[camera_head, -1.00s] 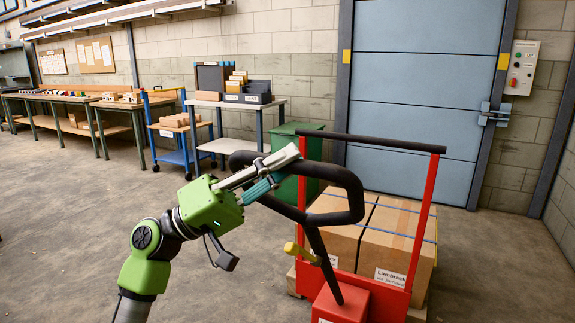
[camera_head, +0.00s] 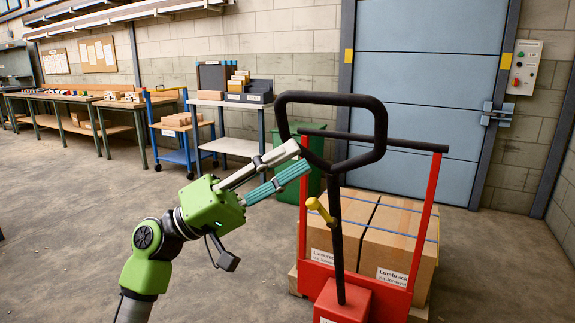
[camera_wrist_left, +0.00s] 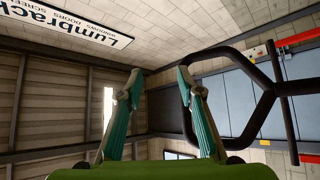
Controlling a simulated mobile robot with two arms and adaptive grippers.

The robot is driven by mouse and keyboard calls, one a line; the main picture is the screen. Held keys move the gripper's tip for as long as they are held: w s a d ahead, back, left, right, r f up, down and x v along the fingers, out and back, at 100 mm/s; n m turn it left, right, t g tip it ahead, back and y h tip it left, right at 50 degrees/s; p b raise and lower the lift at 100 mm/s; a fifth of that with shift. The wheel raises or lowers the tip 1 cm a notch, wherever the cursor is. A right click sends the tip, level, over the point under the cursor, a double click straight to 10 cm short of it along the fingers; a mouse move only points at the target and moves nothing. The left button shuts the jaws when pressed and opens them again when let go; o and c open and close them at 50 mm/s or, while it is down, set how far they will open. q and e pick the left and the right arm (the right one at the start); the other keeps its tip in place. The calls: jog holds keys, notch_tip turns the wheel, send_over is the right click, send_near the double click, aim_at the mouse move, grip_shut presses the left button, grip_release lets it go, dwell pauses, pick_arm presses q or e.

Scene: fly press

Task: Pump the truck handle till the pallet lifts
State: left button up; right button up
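The truck handle (camera_head: 378,130) is a black loop on a black shaft (camera_head: 336,240), standing nearly upright above the red truck base (camera_head: 343,300). A yellow lever (camera_head: 320,211) sits on the shaft. My left gripper (camera_head: 305,158) is open, its fingers apart and empty, at the lower left of the loop. In the left wrist view, the open left gripper (camera_wrist_left: 152,80) has the handle (camera_wrist_left: 262,105) close to its right finger; whether they touch cannot be told. The pallet (camera_head: 293,279) shows only as a wooden edge under strapped cartons (camera_head: 388,235). My right gripper is out of view.
A red frame with a black top bar (camera_head: 405,143) stands behind the handle. A green bin (camera_head: 305,190) is behind the truck at the left. A blue trolley (camera_head: 180,140) and benches line the wall. The floor at left is clear.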

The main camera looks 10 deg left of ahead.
pick_arm(q)
jog(key=v, duration=1.2)
